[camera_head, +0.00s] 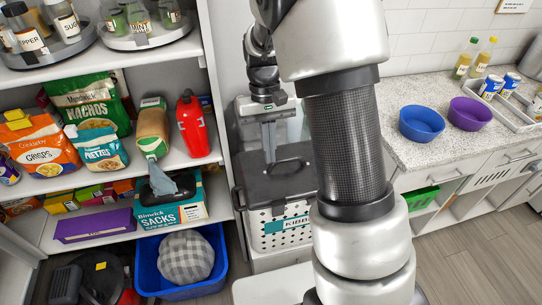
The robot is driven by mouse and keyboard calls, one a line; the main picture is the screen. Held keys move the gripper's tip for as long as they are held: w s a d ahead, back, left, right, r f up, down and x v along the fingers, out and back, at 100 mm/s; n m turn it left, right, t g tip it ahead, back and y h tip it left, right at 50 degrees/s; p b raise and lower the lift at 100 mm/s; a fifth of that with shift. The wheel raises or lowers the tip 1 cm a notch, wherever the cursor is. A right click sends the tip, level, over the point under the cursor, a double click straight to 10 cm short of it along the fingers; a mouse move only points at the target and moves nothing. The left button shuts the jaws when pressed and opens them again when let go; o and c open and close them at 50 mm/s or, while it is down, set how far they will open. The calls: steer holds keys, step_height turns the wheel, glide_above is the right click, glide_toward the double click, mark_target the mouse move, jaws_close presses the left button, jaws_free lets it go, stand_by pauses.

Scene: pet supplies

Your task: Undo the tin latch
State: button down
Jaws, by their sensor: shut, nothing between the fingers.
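The tin (270,232), white with dark dots and a teal label starting "KIBB", stands on a light base between the shelf and the counter. Its dark grey lid (308,183) lies on top and looks closed, with a dark raised handle in the middle. A dark piece (239,198) hangs at the lid's left edge; I cannot tell if it is the latch. My gripper (270,158) points down over the back part of the lid, fingers together and empty. I cannot tell whether its tips touch the lid. My arm hides the tin's right side.
A shelf (222,128) with snack bags, boxes and a red bottle (192,124) rises close on the left. A blue bin (180,292) with a grey checked cushion sits below it. The counter (412,152) on the right holds a blue bowl (421,124) and a purple bowl (469,114).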

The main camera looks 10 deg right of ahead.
glide_toward(279, 210)
steer(key=w, duration=0.1)
steer(key=w+f, duration=0.2)
steer(key=w, duration=0.1)
steer(key=shift+w+a+f, duration=0.1)
steer(key=shift+a+f, duration=0.05)
steer(key=shift+a, duration=0.05)
steer(key=shift+s, duration=1.95)
steer(key=shift+s, duration=0.1)
